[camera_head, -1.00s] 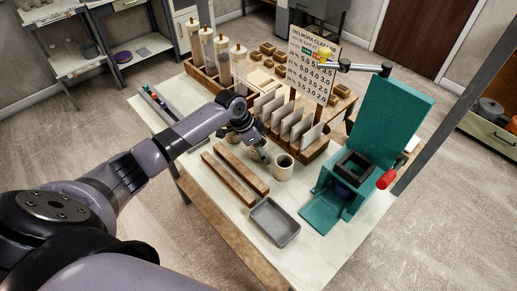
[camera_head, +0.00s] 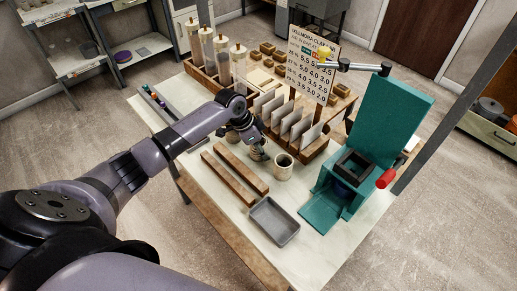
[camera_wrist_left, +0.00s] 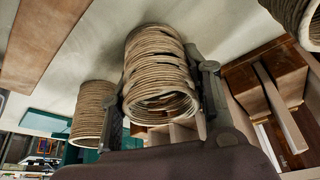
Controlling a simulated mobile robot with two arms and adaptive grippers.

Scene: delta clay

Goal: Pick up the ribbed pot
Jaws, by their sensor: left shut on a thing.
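A beige ribbed pot (camera_wrist_left: 160,75) fills the middle of the left wrist view, its open rim facing the camera. My left gripper (camera_wrist_left: 165,105) has one finger on each side of it and is shut on it. In the head view this gripper (camera_head: 257,152) is over the worktop beside the clay slabs, mostly hiding the pot. I cannot tell whether the pot is clear of the worktop. A second ribbed pot (camera_wrist_left: 92,115) stands beside it, apart from the fingers. A pot (camera_head: 283,167) stands upright right of the gripper in the head view. My right gripper is not in view.
A third ribbed pot (camera_wrist_left: 295,18) shows at the wrist view's upper right edge. Two wooden bars (camera_head: 235,178) and a grey tray (camera_head: 274,222) lie in front. A rack of slabs (camera_head: 315,147) stands behind, and a teal press (camera_head: 378,125) with a red-knobbed lever stands right.

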